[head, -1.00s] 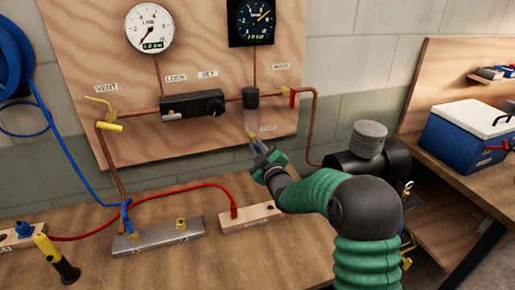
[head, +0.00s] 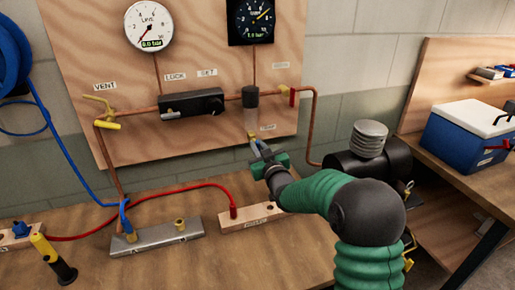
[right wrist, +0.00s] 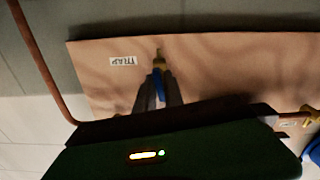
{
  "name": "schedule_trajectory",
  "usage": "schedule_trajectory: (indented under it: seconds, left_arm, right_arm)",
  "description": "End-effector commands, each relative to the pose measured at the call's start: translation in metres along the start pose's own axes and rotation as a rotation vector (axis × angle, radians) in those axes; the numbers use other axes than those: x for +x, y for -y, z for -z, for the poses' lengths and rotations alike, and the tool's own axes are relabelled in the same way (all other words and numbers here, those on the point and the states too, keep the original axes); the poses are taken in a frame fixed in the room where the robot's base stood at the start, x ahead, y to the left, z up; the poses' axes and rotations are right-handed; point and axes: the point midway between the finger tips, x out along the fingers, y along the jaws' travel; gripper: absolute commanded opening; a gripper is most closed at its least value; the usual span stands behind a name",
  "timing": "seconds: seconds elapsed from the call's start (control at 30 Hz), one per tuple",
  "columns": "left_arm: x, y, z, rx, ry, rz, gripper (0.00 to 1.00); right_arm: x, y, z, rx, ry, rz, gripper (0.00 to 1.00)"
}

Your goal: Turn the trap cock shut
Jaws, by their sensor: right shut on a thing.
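The trap (head: 250,98) hangs on the copper pipe of the wooden panel, with a dark cap and a pale clear bowl. Its small brass cock (head: 253,137) sits at the bottom of the bowl. My right gripper (head: 259,147) reaches up to the cock from below. In the right wrist view the brass cock (right wrist: 160,61) shows beyond the fingertips, near the TRAP label (right wrist: 123,61). The two fingers of my right gripper (right wrist: 157,88) are shut on the cock's blue handle (right wrist: 158,80). The fingers hide part of the handle. My left gripper is not in view.
The panel carries a vent valve (head: 99,108), a black regulator (head: 192,103), a red-handled main valve (head: 292,97) and two gauges. Below, a metal manifold (head: 155,239) and a wooden block (head: 252,217) with a red hose lie on the bench.

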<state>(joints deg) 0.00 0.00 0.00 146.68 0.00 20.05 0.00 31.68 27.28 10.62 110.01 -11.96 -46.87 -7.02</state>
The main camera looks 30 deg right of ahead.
Motion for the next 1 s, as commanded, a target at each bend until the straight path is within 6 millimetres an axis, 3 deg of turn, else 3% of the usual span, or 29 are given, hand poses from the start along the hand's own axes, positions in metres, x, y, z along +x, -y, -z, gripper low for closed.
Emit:
schedule_trajectory:
  seconds: [0.4, 0.9, 0.93, 1.0]
  left_arm:
    - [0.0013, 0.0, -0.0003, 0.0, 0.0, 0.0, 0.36]
    - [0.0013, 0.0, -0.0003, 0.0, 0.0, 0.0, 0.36]
    - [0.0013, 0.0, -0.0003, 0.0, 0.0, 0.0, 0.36]
    - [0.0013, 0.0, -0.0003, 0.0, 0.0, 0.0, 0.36]
  right_arm:
    - [-0.0004, -0.0002, -0.0032, 0.179, 0.007, 0.001, 0.0]
    - [-0.0005, -0.0003, -0.0034, 0.198, 0.008, 0.0, 0.0]
    - [-0.0005, -0.0003, -0.0034, 0.198, 0.008, 0.0, 0.16]
    - [-0.0005, -0.0004, -0.0029, 0.197, 0.007, 0.0, 0.26]
